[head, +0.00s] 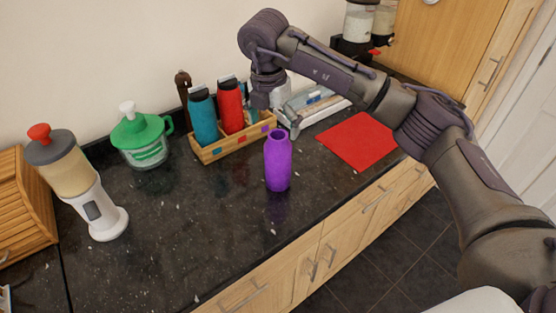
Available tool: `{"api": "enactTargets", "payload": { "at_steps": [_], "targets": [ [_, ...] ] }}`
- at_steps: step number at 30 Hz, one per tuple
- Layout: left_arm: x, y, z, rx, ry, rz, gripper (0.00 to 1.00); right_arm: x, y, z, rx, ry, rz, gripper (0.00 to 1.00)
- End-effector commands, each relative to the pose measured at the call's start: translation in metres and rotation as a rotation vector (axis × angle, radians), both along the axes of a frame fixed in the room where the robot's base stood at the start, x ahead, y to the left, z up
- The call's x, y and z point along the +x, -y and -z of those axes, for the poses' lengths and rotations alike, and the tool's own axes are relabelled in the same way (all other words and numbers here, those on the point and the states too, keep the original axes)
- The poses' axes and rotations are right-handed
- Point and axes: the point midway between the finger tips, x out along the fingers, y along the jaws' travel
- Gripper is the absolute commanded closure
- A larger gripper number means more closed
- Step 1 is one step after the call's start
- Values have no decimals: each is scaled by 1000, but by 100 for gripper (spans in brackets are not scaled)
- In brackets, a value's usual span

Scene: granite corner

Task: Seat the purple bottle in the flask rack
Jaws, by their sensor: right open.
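The purple bottle (278,165) stands upright on the dark counter, in front of the rack's right end and apart from it. The flask rack (212,153) is a low wooden tray with coloured squares on its front. A teal bottle (203,118) and a red bottle (231,106) stand in its left and middle parts. My right gripper (279,119) is open, pointing down above and slightly behind the purple bottle's mouth, partly covering the rack's right end. It does not appear to hold anything. My left gripper is out of view.
A red mat (358,140) lies right of the bottle. A pale appliance (315,103) stands behind it. A green-lidded jug (141,137), a white and grey dispenser (82,183) and a wooden bread box (22,207) stand to the left. The front counter is clear.

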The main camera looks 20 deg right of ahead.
Motion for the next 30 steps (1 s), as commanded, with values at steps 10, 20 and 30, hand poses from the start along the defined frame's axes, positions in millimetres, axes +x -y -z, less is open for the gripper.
{"api": "enactTargets", "payload": {
  "at_steps": [10, 20, 30],
  "targets": [
    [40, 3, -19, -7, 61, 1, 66, 3, 7, 29, 0, -3, 0, 3],
    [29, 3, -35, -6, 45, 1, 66, 8, 16, 69, 1, 0, -1, 3],
    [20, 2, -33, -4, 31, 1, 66, 8, 16, 71, 2, 1, -1, 23]
  ]
}}
